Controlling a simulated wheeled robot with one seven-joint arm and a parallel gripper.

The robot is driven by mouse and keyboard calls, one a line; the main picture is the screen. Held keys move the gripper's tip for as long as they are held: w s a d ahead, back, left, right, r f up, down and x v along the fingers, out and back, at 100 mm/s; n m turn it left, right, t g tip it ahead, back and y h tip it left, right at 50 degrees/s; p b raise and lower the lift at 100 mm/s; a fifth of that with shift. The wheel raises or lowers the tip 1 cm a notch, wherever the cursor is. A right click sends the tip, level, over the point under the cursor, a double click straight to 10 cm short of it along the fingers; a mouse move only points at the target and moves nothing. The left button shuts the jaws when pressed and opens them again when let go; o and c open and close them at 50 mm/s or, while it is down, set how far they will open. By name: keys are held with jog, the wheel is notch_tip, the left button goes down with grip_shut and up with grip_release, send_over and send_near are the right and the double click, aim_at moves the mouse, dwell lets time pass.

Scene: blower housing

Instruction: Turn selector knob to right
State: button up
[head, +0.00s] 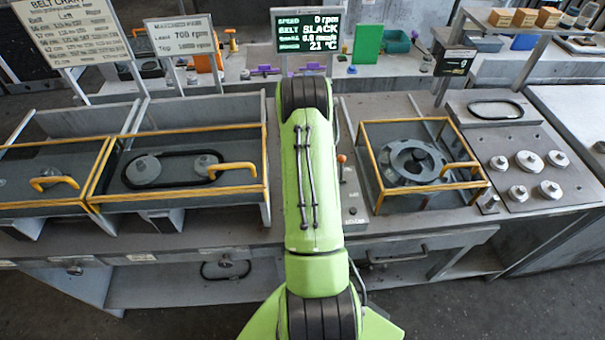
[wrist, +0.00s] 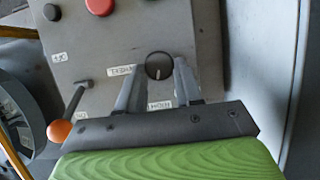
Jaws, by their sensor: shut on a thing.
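The selector knob (wrist: 158,65) is round and black with a small pale pointer mark. It sits on a grey control panel (wrist: 110,92) in the wrist view. The mark points toward the lower edge of the picture. My gripper (wrist: 157,72) is at the knob, with one grey finger on each side, shut on it. Small white labels (wrist: 122,70) lie around the knob, upside down or sideways in this view. In the head view my green arm hides the knob and gripper; only a strip of the panel (head: 352,205) shows.
In the wrist view, an orange-tipped lever (wrist: 58,130), a red button (wrist: 99,6) and a black button (wrist: 52,12) are near. In the head view, yellow-framed guards stand left (head: 180,198) and right (head: 372,165) of my arm. A display (head: 306,32) stands behind.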

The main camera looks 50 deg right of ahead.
jog(key=o, duration=1)
jog(key=shift+o, duration=0.2)
jog(key=p+v, duration=0.2)
jog(key=v, duration=1.3)
jog(key=shift+w+r, duration=0.2)
jog(key=shift+r, duration=0.15)
jog(key=shift+d, duration=0.15)
